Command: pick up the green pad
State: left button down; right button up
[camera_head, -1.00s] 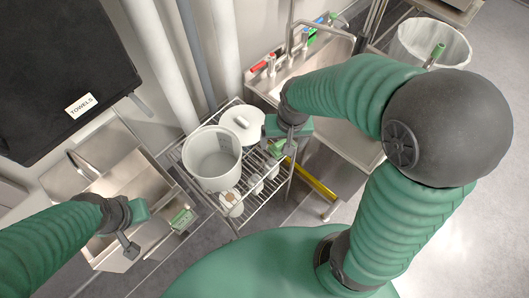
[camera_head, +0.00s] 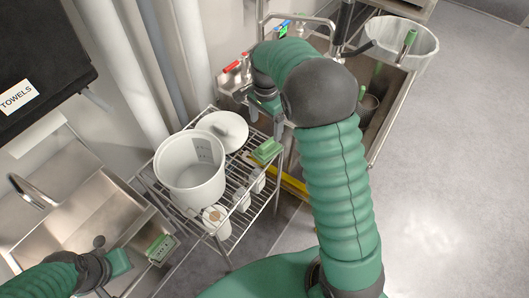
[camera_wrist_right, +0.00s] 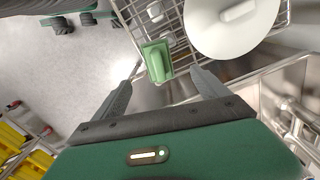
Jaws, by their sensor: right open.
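A green pad with a raised grip (camera_head: 267,150) lies on the right edge of the wire rack. In the right wrist view it shows (camera_wrist_right: 157,60) between and beyond my fingertips, apart from them. My right gripper (camera_wrist_right: 163,76) is open and empty. In the head view my right gripper (camera_head: 270,106) is above the sink's near edge, up from the pad and partly hidden by its arm. Another green block (camera_head: 162,247) sits at the left sink's right rim. My left gripper (camera_head: 112,268) is over the left sink, close to that block; its jaws do not show clearly.
The wire rack (camera_head: 225,247) holds a white pot (camera_head: 193,177), a white lid (camera_head: 222,128) and small white containers (camera_head: 242,198). The right sink (camera_head: 392,103) has a tap and coloured handles. A lined bin (camera_head: 405,35) stands behind. The floor at right is clear.

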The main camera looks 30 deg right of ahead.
aim_at(268, 142)
jog(key=f, duration=0.2)
jog(key=d+f, duration=0.1)
jog(key=f, duration=0.2)
jog(key=d+f, duration=0.1)
jog(key=f, duration=0.1)
jog(key=shift+w+d+f+b, duration=0.1)
jog(key=shift+d+f+b, duration=0.15)
jog(key=shift+b, duration=0.15)
jog(key=f, duration=0.1)
jog(key=a+f, duration=0.1)
jog(key=f, duration=0.1)
jog(key=shift+s+a+f+b, duration=0.35)
jog(key=shift+a+b, duration=0.05)
jog(key=shift+w+a+f, duration=0.1)
jog(key=shift+a+f, duration=0.2)
jog(key=shift+f, duration=0.05)
jog(key=shift+d, duration=0.25)
jog(key=shift+c, duration=0.5)
jog(key=shift+d, duration=0.2)
jog(key=shift+c, duration=1.3)
jog(key=shift+d+f, duration=0.1)
jog(key=c, duration=0.5)
jog(key=shift+a, duration=0.35)
jog(key=c, duration=0.6)
pick_arm(q)
jog(key=shift+d+f, duration=0.6)
jog(key=shift+f, duration=0.3)
pick_arm(e)
jog(key=shift+d, duration=0.1)
